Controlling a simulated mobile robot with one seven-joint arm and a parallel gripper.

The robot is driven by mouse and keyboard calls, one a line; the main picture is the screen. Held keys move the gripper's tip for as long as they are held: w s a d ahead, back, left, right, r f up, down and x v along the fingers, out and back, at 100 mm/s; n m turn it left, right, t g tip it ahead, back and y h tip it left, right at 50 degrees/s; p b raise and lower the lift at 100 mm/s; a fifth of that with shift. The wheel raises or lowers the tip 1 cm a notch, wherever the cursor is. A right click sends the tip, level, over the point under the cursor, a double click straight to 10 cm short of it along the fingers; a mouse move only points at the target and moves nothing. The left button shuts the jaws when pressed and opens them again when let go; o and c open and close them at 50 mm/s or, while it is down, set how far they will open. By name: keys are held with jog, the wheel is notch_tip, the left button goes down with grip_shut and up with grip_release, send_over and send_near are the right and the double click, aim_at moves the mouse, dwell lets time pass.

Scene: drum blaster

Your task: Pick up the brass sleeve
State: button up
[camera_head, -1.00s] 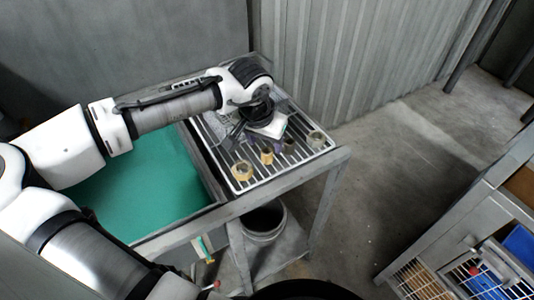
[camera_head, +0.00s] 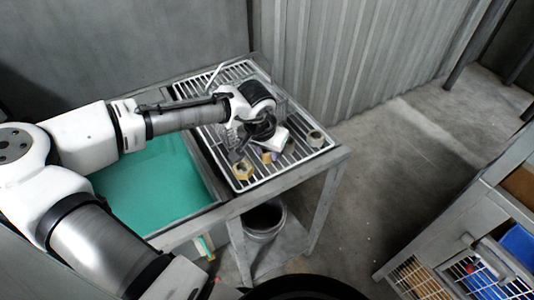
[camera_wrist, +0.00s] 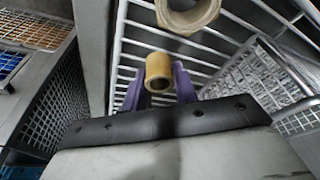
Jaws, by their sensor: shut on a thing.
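The brass sleeve (camera_wrist: 159,68) is a short, hollow yellow-tan tube. In the wrist view it sits between the two purple fingers of my gripper (camera_wrist: 159,84), which are shut on it. In the head view the sleeve (camera_head: 267,157) shows small at the front of my gripper (camera_head: 270,154), over the wire rack (camera_head: 291,164). I cannot tell whether it still touches the rack. My gripper's palm and wrist hide part of the rack behind it.
A larger tan ring (camera_head: 242,170) lies on the rack to the left; a grey-tan ring (camera_head: 315,138) stands near its right edge. A wide ring (camera_wrist: 188,13) is close beyond the sleeve in the wrist view. A green-floored basin (camera_head: 155,190) adjoins the rack. A corrugated wall (camera_head: 345,60) stands behind.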

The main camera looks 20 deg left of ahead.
jog(key=shift+c, duration=0.9)
